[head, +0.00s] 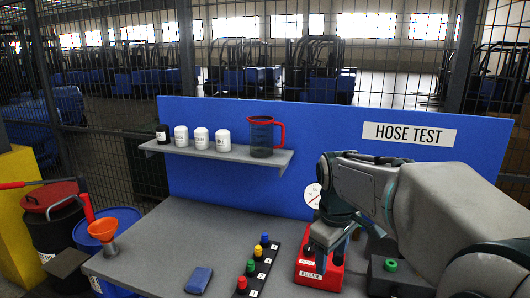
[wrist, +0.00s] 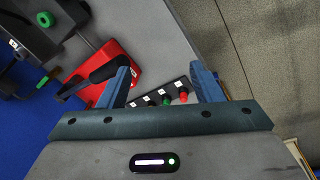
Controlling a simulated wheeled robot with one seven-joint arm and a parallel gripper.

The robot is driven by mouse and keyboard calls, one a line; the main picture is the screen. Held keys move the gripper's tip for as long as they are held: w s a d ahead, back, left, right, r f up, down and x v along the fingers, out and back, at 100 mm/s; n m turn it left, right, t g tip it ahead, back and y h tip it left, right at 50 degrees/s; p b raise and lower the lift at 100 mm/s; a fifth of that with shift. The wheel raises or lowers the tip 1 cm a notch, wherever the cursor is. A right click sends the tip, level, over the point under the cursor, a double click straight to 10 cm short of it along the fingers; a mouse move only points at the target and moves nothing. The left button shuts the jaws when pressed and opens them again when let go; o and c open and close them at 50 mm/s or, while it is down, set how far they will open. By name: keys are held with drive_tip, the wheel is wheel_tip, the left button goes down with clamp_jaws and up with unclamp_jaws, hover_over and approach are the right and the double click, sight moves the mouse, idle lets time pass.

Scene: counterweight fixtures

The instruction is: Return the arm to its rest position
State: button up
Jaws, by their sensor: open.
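My arm (head: 420,200) reaches in from the right in the head view. My gripper (head: 322,250) points down over the red box (head: 308,277) labelled RELEASE, and the arm hides part of that box. In the wrist view my gripper (wrist: 160,65) has its two blue fingers well apart, with nothing held between them. The red box (wrist: 122,62) with a black lever (wrist: 92,80) lies by the left finger in that view. I cannot tell whether the finger touches the lever.
A black strip with coloured knobs (head: 257,267) and a blue block (head: 199,280) lie on the grey bench (head: 170,235). A green-topped fixture (head: 390,265) sits right. A shelf (head: 220,153) holds bottles and a red-handled jug (head: 262,137) before the blue panel (head: 340,115). An orange funnel (head: 103,230) stands left.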

drive_tip(key=s+f+m+t+b, duration=0.1)
drive_tip(key=s+f+m, duration=0.3)
drive_tip(key=s, duration=0.4)
drive_tip(key=s+f+m+t+b, duration=0.1)
drive_tip(key=s+f+m+b, duration=0.2)
drive_tip(key=s+f, duration=0.4)
drive_tip(key=shift+s+d+f+m+y+b, duration=0.35)
drive_tip(key=shift+s+m, duration=0.25)
drive_tip(key=shift+m, duration=0.1)
